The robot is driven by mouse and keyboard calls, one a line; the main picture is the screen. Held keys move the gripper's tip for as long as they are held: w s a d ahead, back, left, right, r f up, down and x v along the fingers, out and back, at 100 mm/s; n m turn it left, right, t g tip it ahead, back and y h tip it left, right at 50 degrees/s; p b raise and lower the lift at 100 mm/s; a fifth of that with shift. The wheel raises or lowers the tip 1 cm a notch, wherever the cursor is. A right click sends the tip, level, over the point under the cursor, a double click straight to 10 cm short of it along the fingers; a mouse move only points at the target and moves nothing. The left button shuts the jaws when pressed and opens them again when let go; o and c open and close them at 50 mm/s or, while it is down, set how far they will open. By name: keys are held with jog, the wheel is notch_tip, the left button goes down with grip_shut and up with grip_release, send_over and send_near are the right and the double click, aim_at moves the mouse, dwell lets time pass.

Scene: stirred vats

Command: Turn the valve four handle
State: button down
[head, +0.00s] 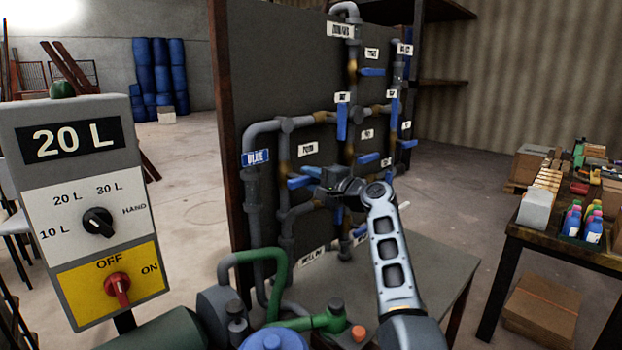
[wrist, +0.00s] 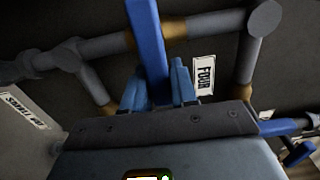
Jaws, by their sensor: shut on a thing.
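In the wrist view, the valve four handle (wrist: 150,45) is a long blue lever crossing a grey pipe with a brass fitting. The white label FOUR (wrist: 204,75) is on the dark panel just right of it. My gripper (wrist: 160,80) has its two blue fingers on either side of the lever and is shut on it. In the head view, my gripper (head: 332,183) is at the pipe panel, among blue levers in the lower middle. My gripper and arm hide part of that area, and the held lever is hard to pick out there.
The dark panel (head: 285,70) carries several pipes and other blue levers (head: 342,122). A control box (head: 88,205) reading 20 L stands at the left. Green and grey pipework (head: 300,322) lies below. A table (head: 590,248) with bottles and boxes is at the right. Open floor lies between.

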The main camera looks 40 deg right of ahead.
jog(key=shift+f, duration=0.1)
jog(key=c, duration=1)
grip_release()
jog(key=s, duration=0.4)
jog(key=s+b, duration=0.1)
jog(key=s, duration=0.2)
jog(key=shift+s+d, duration=0.2)
jog(key=shift+s, duration=0.2)
